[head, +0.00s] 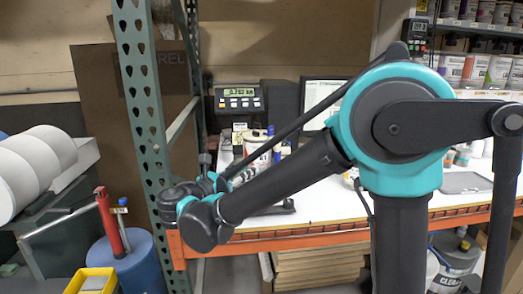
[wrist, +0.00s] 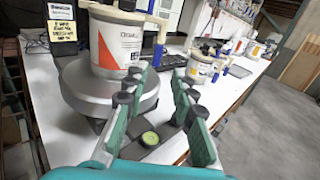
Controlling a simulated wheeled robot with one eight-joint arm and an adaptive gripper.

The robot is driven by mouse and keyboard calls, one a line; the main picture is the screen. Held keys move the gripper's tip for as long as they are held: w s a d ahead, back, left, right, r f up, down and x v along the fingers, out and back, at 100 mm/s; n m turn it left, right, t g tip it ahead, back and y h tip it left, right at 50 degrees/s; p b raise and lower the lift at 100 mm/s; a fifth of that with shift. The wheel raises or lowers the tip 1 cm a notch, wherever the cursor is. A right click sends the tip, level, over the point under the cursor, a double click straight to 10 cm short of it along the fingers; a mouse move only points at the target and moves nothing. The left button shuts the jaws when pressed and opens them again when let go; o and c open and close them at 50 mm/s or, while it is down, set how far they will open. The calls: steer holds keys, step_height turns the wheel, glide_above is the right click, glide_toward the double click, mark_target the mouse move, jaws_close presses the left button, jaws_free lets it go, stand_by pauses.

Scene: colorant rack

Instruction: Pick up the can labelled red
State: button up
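My gripper (wrist: 160,84) is open and empty, its two fingers apart in the wrist view. A white can with an orange-red patch on its label (wrist: 117,44) stands upright on a round grey scale plate, just beyond the left finger. Its label text is too small to read surely. In the head view a white can (head: 257,146) stands on the bench beyond my forearm, partly hidden. Several cans with coloured labels, one reddish (head: 476,70), stand on the shelf at upper right. I cannot tell which can is labelled red.
The round scale plate (wrist: 82,82) lies close to my fingers. More white cans (wrist: 203,68) stand farther along the white bench (wrist: 240,82). A green rack post (head: 146,110) rises beside my wrist. A scale display (head: 239,99) and monitor (head: 318,97) stand behind.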

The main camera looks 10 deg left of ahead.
steer(key=x, duration=1.7)
steer(key=shift+w+a+f, duration=0.1)
jaws_close()
